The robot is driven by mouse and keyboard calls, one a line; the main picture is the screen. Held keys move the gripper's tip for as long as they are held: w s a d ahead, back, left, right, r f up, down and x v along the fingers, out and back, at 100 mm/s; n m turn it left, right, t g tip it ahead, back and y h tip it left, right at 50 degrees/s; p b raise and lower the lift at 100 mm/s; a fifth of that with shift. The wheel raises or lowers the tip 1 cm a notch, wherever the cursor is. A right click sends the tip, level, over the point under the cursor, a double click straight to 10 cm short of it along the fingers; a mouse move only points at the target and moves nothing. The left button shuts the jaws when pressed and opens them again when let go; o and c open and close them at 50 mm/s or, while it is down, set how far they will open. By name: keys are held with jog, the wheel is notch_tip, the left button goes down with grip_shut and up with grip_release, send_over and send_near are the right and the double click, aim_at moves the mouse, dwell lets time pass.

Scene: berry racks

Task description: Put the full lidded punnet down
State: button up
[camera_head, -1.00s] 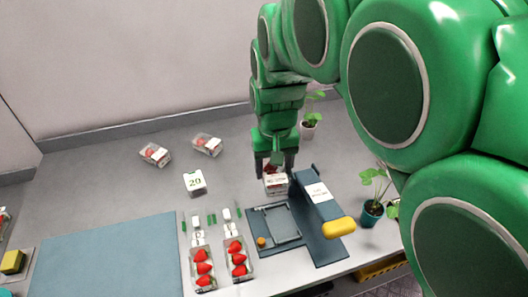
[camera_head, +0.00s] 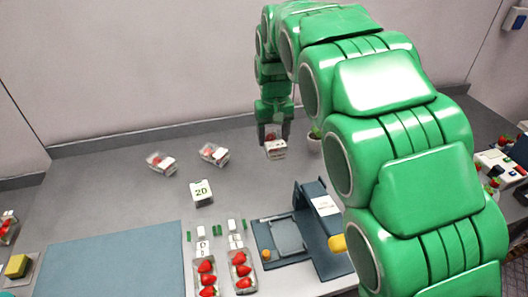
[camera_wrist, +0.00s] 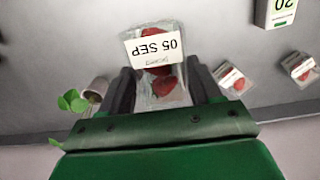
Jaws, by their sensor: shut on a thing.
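My gripper (camera_head: 274,137) is shut on a clear lidded punnet (camera_head: 276,150) with red berries inside. In the wrist view the punnet (camera_wrist: 156,82) sits between the two dark fingers (camera_wrist: 160,88) and carries a white label reading "05 SEP", upside down in that view. In the head view it is over the back of the grey worktop, right of the other lidded punnets. I cannot tell whether its base touches the surface.
Two lidded punnets (camera_head: 161,162) (camera_head: 213,154) stand at the back left. A "20" block (camera_head: 201,192) is in front of them. A blue-grey station (camera_head: 290,237), open berry punnets (camera_head: 242,271) and a blue mat (camera_head: 112,262) lie nearer. A potted plant (camera_wrist: 95,91) is close beside my gripper.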

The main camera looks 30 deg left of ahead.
jog(key=shift+w+a+f, duration=1.55)
jog(key=shift+w+f, duration=0.1)
jog(key=shift+w, duration=0.2)
jog(key=shift+w+a+f, duration=1.6)
jog(key=shift+w, duration=0.25)
jog(key=shift+w+a+f, duration=1.55)
jog(key=shift+w+f, duration=0.1)
jog(key=shift+w, duration=0.2)
jog(key=shift+w+f, duration=0.1)
jog(key=shift+f, duration=1.6)
jog(key=shift+f, duration=0.1)
jog(key=o, duration=1.1)
jog(key=shift+o, duration=0.2)
